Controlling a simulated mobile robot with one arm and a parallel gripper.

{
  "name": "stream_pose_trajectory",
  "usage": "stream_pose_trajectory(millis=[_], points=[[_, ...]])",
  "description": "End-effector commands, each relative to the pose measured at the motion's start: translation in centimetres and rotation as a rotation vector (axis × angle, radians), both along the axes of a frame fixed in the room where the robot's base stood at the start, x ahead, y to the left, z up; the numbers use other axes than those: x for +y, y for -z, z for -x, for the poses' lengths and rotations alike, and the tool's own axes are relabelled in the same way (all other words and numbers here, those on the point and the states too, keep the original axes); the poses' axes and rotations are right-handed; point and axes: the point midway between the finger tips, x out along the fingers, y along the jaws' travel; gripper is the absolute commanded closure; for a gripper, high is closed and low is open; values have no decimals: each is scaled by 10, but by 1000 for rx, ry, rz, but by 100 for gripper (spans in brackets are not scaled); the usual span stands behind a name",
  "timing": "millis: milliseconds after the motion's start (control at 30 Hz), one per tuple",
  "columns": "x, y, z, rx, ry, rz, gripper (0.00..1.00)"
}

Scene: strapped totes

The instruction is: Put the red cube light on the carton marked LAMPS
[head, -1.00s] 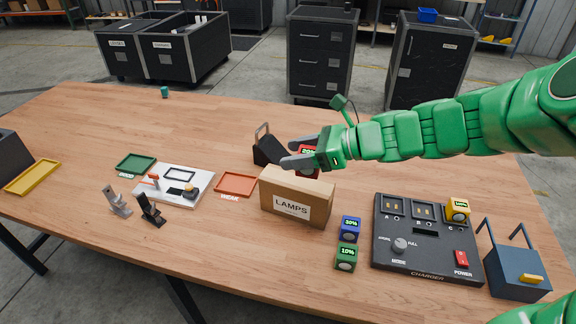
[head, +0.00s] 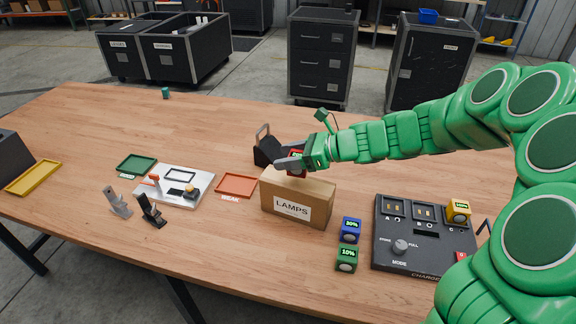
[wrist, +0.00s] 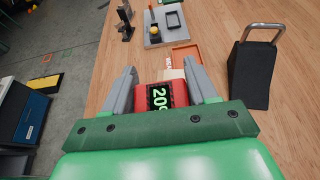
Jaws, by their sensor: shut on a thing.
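The red cube light (head: 299,168) is between the fingers of my gripper (head: 290,160), at the back edge of the carton's top in the head view. In the wrist view the red cube (wrist: 172,95), its display reading about 20, sits between the two grey fingers of my gripper (wrist: 163,88), which is shut on it. The brown carton marked LAMPS (head: 315,192) stands on the table just in front of and below the cube. Whether the cube touches the carton cannot be told. In the wrist view the carton is mostly hidden.
A black block with a metal handle (head: 266,150) stands close behind the gripper. The orange tray (head: 236,184) is left of the carton. Blue (head: 350,230) and green (head: 346,258) cubes and the charger (head: 420,245) are to the right.

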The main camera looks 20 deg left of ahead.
Motion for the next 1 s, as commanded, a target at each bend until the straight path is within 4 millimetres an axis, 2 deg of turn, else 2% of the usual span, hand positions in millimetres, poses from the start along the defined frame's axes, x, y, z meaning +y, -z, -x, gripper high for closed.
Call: stream_pose_trajectory(millis=[167,300,400,800,833,1000], points=[[3,8,-5,2,0,0,82],[3,28,-4,6,0,-1,82],[3,36,-4,4,-1,-1,82],[3,39,-5,0,-1,-1,82],[3,39,-5,0,-1,0,40],[2,39,-5,0,-1,0,17]])
